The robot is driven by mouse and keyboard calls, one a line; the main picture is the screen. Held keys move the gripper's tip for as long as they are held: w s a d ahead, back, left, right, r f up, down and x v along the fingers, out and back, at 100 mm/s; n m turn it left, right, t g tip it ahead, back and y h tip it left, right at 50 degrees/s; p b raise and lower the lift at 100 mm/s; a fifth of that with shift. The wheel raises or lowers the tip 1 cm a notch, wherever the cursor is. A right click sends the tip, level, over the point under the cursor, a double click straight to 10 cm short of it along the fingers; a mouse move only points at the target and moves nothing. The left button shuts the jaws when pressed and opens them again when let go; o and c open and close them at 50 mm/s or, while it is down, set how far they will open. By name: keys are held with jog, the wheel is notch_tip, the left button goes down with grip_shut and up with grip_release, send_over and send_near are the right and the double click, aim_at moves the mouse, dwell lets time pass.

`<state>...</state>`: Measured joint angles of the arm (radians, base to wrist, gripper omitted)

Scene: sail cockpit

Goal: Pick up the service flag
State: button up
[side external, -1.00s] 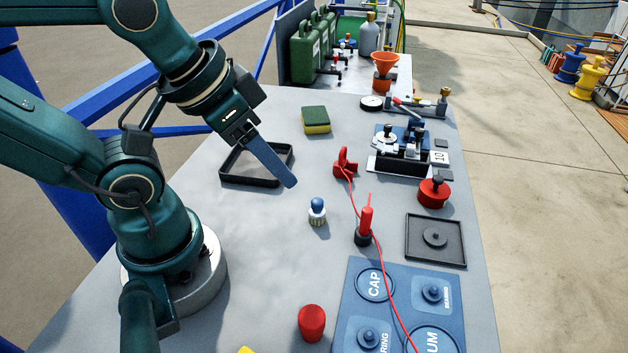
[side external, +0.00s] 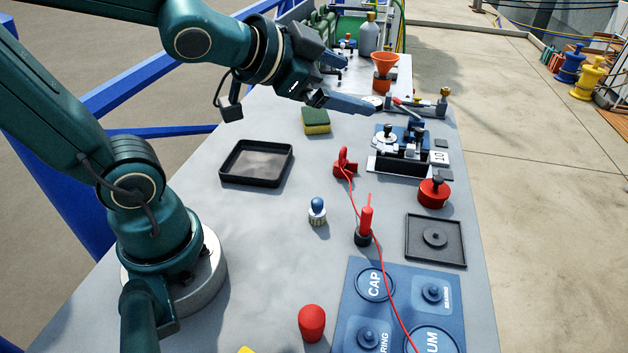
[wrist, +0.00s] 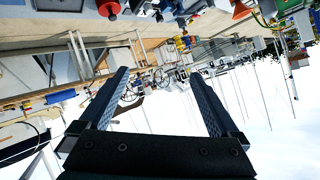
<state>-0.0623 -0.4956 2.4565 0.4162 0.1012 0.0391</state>
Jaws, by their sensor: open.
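I cannot make out a service flag for certain in either view. My gripper (side external: 354,85) is open and raised above the far part of the grey table in the side view, near the orange funnel. In the wrist view my gripper (wrist: 159,73) shows two blue fingers spread wide, with nothing between them close by. That view looks out, tilted over, past the table toward a dock with masts and pale sky.
A black tray (side external: 223,167), sponge (side external: 316,121), red clamp (side external: 345,163), red-handled tool (side external: 365,222) and blue labelled board (side external: 357,304) lie on the table. The orange funnel (side external: 384,64) and a metal device (side external: 401,150) stand farther back. Clear tabletop surrounds the blue-topped piece (side external: 317,211).

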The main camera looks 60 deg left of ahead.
jog(key=w+d+f+m+t+h, duration=0.1)
jog(key=w+f+m+h, duration=0.15)
jog(key=w, duration=0.25)
jog(key=m+g+h, duration=0.3)
jog(key=m+h, duration=0.2)
jog(key=h, duration=0.3)
send_over(367, 207)
jog(key=w+a, duration=0.1)
jog(key=w, duration=0.2)
notch_tip(367, 207, down, 10)
jog(key=s+f, duration=0.1)
jog(key=s+f+n, duration=0.1)
jog(key=f, duration=0.1)
jog(key=s+f+n+h, duration=0.1)
jog(key=f, duration=0.1)
jog(key=shift+s+a+f+g, duration=0.15)
jog(key=shift+s+a+g, duration=0.05)
jog(key=shift+a+g, duration=0.1)
jog(key=shift+s+a+f+n+y, duration=0.1)
jog(key=shift+f+n+y, duration=0.15)
jog(key=shift+f+n, duration=0.15)
jog(key=shift+x, duration=2.5)
jog(key=c, duration=1.5)
